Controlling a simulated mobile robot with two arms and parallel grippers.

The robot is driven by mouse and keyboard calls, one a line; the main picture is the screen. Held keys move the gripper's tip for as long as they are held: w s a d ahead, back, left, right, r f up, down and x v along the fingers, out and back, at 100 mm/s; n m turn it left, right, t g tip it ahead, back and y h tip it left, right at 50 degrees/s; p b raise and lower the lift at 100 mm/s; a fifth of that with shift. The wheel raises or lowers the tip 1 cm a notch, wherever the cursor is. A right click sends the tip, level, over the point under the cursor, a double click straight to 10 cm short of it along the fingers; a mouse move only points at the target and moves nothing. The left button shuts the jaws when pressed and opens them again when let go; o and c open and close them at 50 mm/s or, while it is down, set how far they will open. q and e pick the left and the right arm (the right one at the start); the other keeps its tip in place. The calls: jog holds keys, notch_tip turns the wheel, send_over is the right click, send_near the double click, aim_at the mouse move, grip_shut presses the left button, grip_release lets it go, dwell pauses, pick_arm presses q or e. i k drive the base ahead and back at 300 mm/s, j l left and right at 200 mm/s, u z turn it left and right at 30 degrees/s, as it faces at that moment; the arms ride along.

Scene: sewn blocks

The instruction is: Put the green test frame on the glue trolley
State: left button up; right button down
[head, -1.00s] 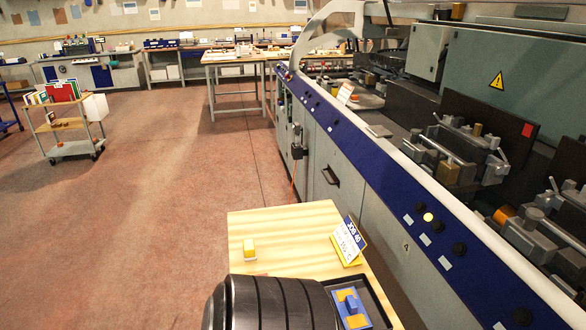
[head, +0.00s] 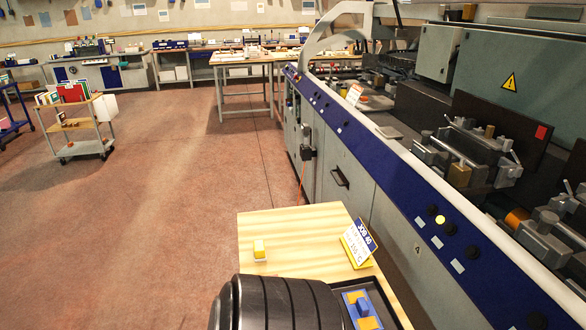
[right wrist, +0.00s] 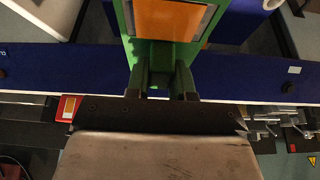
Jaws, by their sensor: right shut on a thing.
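The green test frame (right wrist: 140,48), with an orange panel inside its border, is at the top of the right wrist view. My right gripper (right wrist: 161,78) is shut on its lower green part; the frame's top is cut off. Neither gripper shows in the head view. A wood-topped stand (head: 285,235) is close in front in the head view, beside the long machine. Farther off at the left is a small shelved trolley (head: 80,124) carrying books or boards. No readable label shows which of the two is the glue trolley.
On the wood top are a yellow block (head: 259,249), a JOB 40 sign (head: 359,244) and a blue-and-yellow piece (head: 359,308) in a dark tray. The grey-and-blue machine (head: 345,180) runs along the right. Floor (head: 190,180) at left is open.

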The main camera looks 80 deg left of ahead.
aim_at(295, 225)
jog(key=k+j, duration=0.9)
jog(key=j, duration=0.2)
jog(key=k+j, duration=0.45)
jog(key=j+u, duration=0.15)
jog(key=j, duration=2.7)
jog(key=i+j, duration=0.2)
jog(key=j, duration=0.15)
jog(key=i+j, duration=0.45)
jog(key=j, duration=0.25)
